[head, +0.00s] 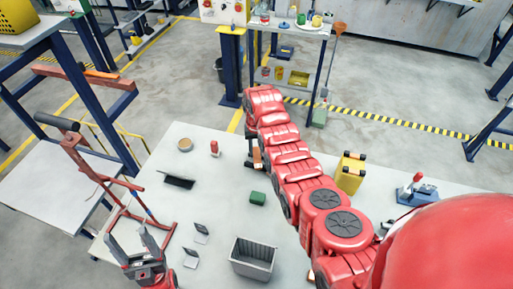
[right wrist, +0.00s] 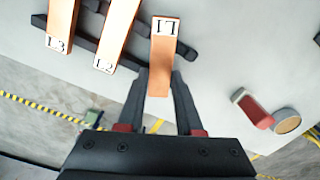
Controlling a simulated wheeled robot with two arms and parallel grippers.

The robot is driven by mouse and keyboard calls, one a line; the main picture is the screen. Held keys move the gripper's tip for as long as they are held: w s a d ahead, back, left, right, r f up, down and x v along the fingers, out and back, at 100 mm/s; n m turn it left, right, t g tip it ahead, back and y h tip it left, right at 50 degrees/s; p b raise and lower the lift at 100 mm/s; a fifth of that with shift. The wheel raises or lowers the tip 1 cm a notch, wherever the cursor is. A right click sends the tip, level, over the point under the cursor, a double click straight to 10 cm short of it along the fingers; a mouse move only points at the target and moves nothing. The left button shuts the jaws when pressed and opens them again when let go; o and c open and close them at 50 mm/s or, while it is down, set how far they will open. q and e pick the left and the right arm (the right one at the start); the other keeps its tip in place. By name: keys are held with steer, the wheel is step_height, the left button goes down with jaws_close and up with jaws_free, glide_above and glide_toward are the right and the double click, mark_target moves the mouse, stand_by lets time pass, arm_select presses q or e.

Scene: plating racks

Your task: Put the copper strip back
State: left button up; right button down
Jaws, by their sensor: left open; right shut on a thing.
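A copper strip (right wrist: 162,55) with a white end label that seems to read L1 is between the fingers of my right gripper (right wrist: 160,88), which is shut on it. In the right wrist view, two more copper strips, L3 (right wrist: 61,22) and L2 (right wrist: 118,32), lie across a black rack (right wrist: 84,42). The held strip overlaps the rack's right end in the picture; I cannot tell if it touches. In the head view, my right arm hides most of the rack; a bit of copper (head: 257,158) shows beside the arm. My left gripper (head: 152,238) is open and empty at the lower left.
A red frame (head: 110,190) stands at the left. Small dark card-like pieces lie near my left gripper.

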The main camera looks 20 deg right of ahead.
mark_target(256, 152)
steer(key=shift+f, duration=0.1)
stand_by(0.3)
steer(key=c, duration=0.5)
jaws_free()
steer(key=shift+w+r+b, duration=0.15)
steer(key=shift+r+b, duration=0.3)
step_height(256, 152, up, 4)
steer(key=shift+r+b, duration=0.1)
steer(key=shift+b, duration=0.9)
step_height(256, 152, up, 12)
steer(key=p, duration=0.9)
steer(key=shift+s, duration=0.2)
